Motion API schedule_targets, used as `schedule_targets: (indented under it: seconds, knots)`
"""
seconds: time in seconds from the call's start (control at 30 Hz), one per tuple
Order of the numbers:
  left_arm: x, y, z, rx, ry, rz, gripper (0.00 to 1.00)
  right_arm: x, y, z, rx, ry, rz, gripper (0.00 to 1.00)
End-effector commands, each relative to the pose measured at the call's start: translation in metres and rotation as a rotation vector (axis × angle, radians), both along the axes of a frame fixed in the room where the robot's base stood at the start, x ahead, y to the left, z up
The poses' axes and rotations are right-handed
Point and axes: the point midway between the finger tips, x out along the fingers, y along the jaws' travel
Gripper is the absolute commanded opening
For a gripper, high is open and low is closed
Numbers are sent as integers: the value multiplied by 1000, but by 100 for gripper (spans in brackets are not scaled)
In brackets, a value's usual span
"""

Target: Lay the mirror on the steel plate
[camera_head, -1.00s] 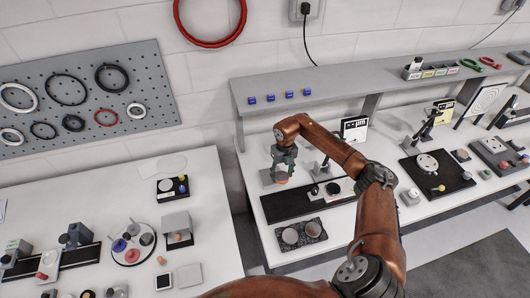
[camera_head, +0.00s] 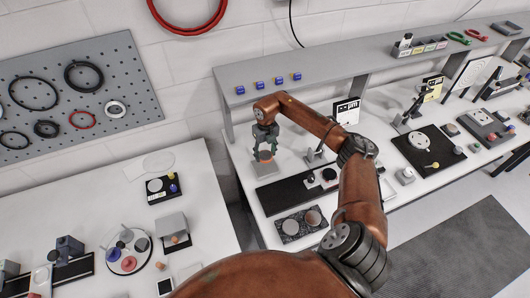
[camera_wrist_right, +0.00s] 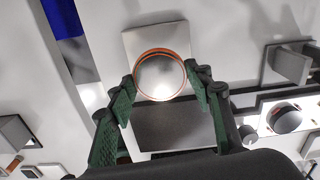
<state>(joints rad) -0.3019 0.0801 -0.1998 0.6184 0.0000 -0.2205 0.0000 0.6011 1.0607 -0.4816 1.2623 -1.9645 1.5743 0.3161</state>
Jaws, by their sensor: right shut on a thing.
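The mirror (camera_wrist_right: 160,77) is a round silvery disc with an orange rim. My right gripper (camera_wrist_right: 160,79) has its green fingers shut on opposite sides of it. In the head view the right gripper (camera_head: 265,148) points down, with the mirror's orange edge (camera_head: 265,156) between its fingertips. The steel plate (camera_head: 266,170) is a light grey square on the white bench, directly below the mirror. In the wrist view the mirror overlaps the plate (camera_wrist_right: 136,42) and hides part of it. I cannot tell whether mirror and plate touch. My left gripper is out of view.
A long black base (camera_head: 283,196) lies just in front of the plate, with fixtures on it. A speckled dark block (camera_head: 293,231) with two discs stands nearer. A grey shelf (camera_head: 350,75) with small blue blocks runs behind. A separate white table (camera_head: 100,205) is at left.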

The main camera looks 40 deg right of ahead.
Motion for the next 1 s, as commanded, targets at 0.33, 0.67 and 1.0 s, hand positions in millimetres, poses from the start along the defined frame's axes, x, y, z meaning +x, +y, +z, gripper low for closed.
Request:
schedule_targets:
  seconds: [0.33,0.67,1.0]
  knots:
    - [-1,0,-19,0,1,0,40,1,2,-34,1,1,3,19]
    - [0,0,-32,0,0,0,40,1,1,-53,0,0,2,19]
    - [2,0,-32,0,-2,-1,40,1,1,-52,0,0,2,19]
